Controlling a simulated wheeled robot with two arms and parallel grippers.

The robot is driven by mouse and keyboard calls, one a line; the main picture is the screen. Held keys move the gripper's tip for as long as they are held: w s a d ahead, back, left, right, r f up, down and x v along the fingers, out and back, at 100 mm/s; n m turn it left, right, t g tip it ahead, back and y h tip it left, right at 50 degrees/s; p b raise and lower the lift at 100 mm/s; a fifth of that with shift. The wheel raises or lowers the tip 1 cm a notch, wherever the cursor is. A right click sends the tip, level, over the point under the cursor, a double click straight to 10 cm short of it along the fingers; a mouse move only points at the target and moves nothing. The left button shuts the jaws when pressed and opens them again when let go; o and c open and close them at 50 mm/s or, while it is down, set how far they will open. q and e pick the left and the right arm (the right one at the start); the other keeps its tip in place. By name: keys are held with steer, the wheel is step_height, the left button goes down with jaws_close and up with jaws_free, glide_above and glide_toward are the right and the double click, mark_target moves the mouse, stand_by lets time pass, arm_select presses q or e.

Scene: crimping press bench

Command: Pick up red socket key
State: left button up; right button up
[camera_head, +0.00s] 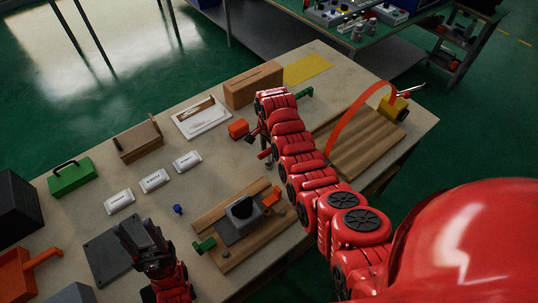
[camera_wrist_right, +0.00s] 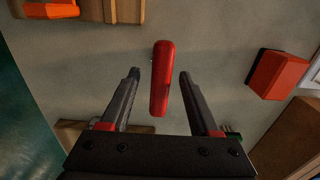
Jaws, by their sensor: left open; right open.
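The red socket key (camera_wrist_right: 162,78) shows in the right wrist view as a long red bar with rounded ends. It lies between and just beyond the open fingertips of my right gripper (camera_wrist_right: 158,75), apart from both. In the head view my right gripper (camera_head: 258,149) is low over the middle of the bench, partly hidden by my red arm. A small red piece beside it may be the key, but I cannot tell. My left gripper (camera_head: 142,234) is open and empty near the dark grey plate (camera_head: 103,260).
An orange-red block (camera_head: 238,128) is close to my right gripper, and it also shows in the right wrist view (camera_wrist_right: 277,73). A wooden board with a grey fixture (camera_head: 233,225) is nearer me. A cardboard box (camera_head: 252,85) and white tray (camera_head: 201,118) stand behind.

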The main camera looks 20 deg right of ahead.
mark_target(269, 158)
steer(key=shift+f+p, duration=0.3)
steer(key=shift+f, duration=1.05)
steer(key=shift+c, duration=0.3)
jaws_close()
